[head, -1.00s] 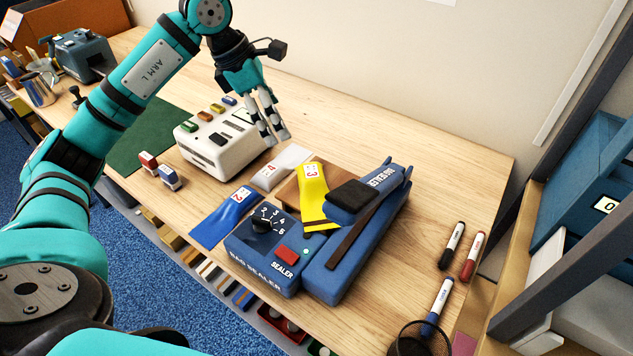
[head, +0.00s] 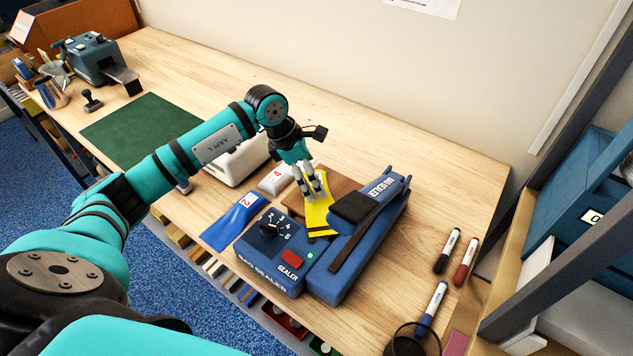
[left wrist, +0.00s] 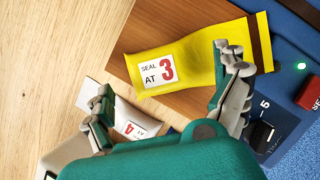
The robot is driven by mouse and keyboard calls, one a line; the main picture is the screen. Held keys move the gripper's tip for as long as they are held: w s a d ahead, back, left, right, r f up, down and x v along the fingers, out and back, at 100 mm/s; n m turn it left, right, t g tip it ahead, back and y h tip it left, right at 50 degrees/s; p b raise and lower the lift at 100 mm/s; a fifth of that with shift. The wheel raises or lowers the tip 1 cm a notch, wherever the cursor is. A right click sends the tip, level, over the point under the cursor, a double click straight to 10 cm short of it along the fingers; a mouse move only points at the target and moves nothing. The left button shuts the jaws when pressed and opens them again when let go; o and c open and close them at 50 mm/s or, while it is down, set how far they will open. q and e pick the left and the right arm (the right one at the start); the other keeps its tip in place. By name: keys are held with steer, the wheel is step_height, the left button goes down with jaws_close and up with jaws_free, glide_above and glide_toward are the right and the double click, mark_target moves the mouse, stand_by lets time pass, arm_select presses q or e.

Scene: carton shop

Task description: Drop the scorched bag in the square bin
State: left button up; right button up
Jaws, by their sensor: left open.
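The yellow bag (head: 318,217), with a dark brown band near its sealer end, lies on a brown board (head: 346,185) at the bag sealer (head: 352,255). In the left wrist view the yellow bag (left wrist: 195,65) carries a "SEAL AT 3" label. My left gripper (head: 313,196) is open above the yellow bag's label end, its fingers partly covering it; in the left wrist view the gripper (left wrist: 168,82) has one finger over the bag's edge and the other over the white bag. I cannot make out a square bin. My right gripper is not in view.
A blue bag (head: 232,218) and a white bag (head: 272,182) lie beside the sealer. Markers (head: 447,250) and a mesh cup (head: 411,340) are at the right. A white device (head: 238,165) stands behind my left arm.

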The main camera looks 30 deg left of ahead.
arm_select(q)
steer(key=shift+x, duration=0.9)
steer(key=shift+c, duration=0.4)
steer(key=c, duration=1.2)
steer(key=shift+r, duration=0.15)
steer(key=shift+c, duration=0.2)
